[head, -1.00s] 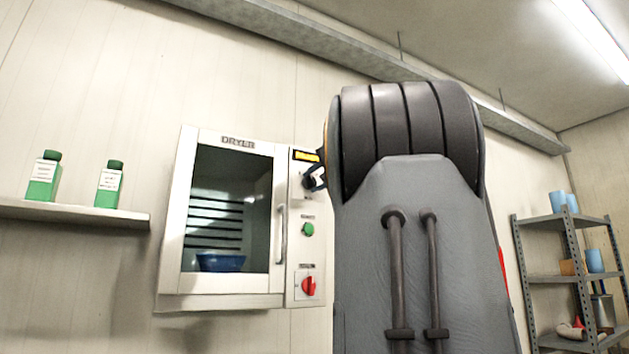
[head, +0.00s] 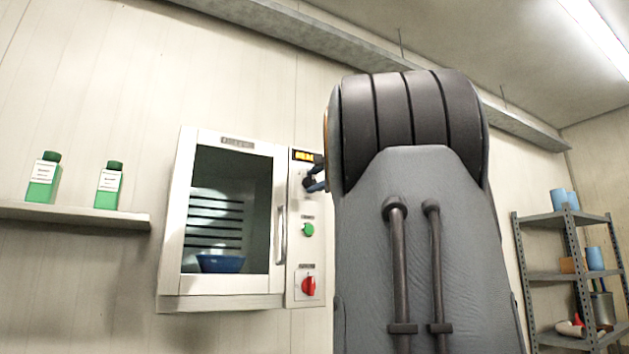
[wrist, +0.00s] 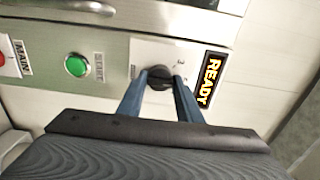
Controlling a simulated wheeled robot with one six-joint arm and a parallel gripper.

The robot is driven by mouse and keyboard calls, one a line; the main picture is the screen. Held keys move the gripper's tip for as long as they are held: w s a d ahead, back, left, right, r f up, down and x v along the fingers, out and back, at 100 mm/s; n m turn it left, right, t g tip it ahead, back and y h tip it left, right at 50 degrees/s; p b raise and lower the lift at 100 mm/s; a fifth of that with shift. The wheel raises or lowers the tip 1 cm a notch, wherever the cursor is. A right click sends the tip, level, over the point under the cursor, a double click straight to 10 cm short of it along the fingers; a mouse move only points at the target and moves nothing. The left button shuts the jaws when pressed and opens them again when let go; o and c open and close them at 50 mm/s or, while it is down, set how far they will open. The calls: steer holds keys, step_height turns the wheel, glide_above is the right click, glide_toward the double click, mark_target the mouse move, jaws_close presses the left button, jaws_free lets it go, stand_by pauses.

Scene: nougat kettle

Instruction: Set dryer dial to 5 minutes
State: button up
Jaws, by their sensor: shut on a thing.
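The dryer (head: 236,303) hangs on the wall, its glass door closed, with a blue bowl (head: 220,263) inside. Its dial is a black round knob (wrist: 160,78) on a pale plate, below the display in the head view. My gripper (wrist: 161,83) is shut on the knob, one blue-grey finger on each side. In the head view my gripper (head: 312,183) reaches the panel from the right, partly hidden by my arm. A "3" shows beside the knob in the wrist view; the pointer and other marks are hidden or too small to read. The display (wrist: 210,78) reads READY.
A green start button (head: 308,229) and a red main switch (head: 309,286) sit below the dial. The door handle (head: 281,235) is just left of the panel. A wall shelf (head: 75,215) with green bottles is at left; a metal rack (head: 568,276) is at right.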

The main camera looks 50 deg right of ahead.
stand_by(0.3)
steer(key=o, duration=1)
steer(key=shift+o, duration=0.2)
steer(key=b+v, duration=0.3)
steer(key=v, duration=0.5)
